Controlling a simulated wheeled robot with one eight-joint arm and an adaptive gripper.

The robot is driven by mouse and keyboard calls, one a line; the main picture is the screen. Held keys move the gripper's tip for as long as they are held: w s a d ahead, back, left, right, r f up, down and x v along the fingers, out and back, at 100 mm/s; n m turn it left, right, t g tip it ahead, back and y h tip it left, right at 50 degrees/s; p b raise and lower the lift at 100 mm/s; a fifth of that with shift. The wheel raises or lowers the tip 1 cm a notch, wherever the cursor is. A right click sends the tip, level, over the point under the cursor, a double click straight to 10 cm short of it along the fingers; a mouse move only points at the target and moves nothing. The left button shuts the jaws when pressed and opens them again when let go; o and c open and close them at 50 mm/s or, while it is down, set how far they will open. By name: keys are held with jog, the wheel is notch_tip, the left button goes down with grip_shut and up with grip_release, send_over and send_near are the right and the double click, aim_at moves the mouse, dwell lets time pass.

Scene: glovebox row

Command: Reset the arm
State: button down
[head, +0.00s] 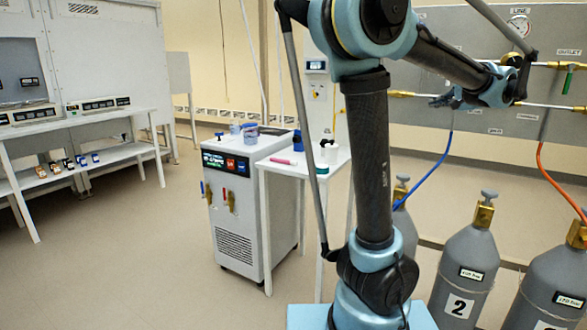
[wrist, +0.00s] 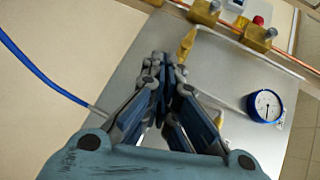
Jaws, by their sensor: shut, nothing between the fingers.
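My arm rises in the middle of the head view, bends at the elbow and reaches right toward the grey gas panel (head: 500,60). My gripper (head: 437,102) is at its end, in front of the panel and level with its lower pipe. In the wrist view my gripper (wrist: 165,60) is shut and empty, its fingertips together. Just beyond the fingertips in that view is a brass fitting (wrist: 187,45). I cannot tell whether they touch it.
A blue hose (head: 430,175) and an orange hose (head: 550,175) hang from the panel to grey gas cylinders (head: 465,265). A round gauge (wrist: 265,106) is right of my gripper. A small white table (head: 300,165) and a chiller cabinet (head: 235,215) stand left of my arm. Floor at left is clear.

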jog(key=s+a+f+n+g+y, duration=0.1)
jog(key=s+a+f+n+g, duration=0.25)
jog(key=a+f, duration=0.75)
jog(key=s+a+f+n+g, duration=0.35)
jog(key=a+f, duration=0.35)
jog(key=a, duration=0.8)
jog(key=s+a+f+n+g+h, duration=0.2)
jog(key=s+f+n, duration=0.1)
jog(key=s+f, duration=0.6)
jog(key=s+a+f+n+g+h, duration=0.2)
jog(key=s+a+f+n+g, duration=0.1)
jog(key=s+f, duration=0.6)
jog(key=shift+s+a+f+n+h, duration=0.25)
jog(key=shift+f+n+h, duration=0.15)
jog(key=shift+w+f, duration=0.2)
jog(key=shift+w, duration=0.2)
